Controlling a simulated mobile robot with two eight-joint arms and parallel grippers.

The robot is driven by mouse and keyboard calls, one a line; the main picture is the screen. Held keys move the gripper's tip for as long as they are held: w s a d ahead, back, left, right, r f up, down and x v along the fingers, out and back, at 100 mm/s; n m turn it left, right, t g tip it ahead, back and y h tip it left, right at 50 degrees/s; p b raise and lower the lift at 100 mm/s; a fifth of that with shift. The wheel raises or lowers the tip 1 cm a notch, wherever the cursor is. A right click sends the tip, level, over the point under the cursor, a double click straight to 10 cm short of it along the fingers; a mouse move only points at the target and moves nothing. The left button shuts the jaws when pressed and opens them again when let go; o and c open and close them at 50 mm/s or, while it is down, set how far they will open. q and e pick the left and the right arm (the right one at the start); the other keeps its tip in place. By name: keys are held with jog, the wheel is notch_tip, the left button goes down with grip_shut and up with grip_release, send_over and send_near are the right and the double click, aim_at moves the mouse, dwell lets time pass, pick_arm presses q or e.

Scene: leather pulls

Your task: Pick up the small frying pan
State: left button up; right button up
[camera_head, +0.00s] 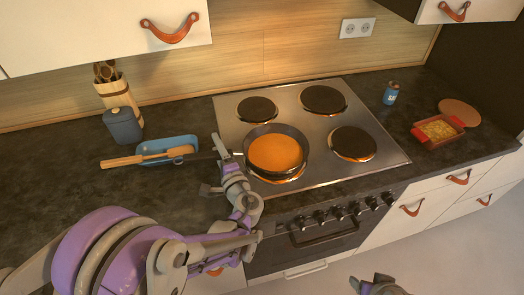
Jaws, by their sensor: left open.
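The small frying pan (276,153) is dark with an orange-brown inside. My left gripper (213,168) is open just left of the pan, at the handle. It hides part of the handle, and I cannot tell whether the fingers touch it. Part of my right gripper (374,284) shows at the bottom edge, in front of the stove and away from the pan.
The stovetop (314,172) has other dark burners. Left of it are a blue tray (168,143) with a wooden utensil, a dark jar (123,126) and a utensil holder (120,97). Right are a blue can (391,93) and a red dish (418,134). Upper cabinets overhang the counter.

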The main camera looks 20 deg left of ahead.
pick_arm(q)
jog(key=shift+c, duration=0.2)
grip_shut()
dwell(1.3)
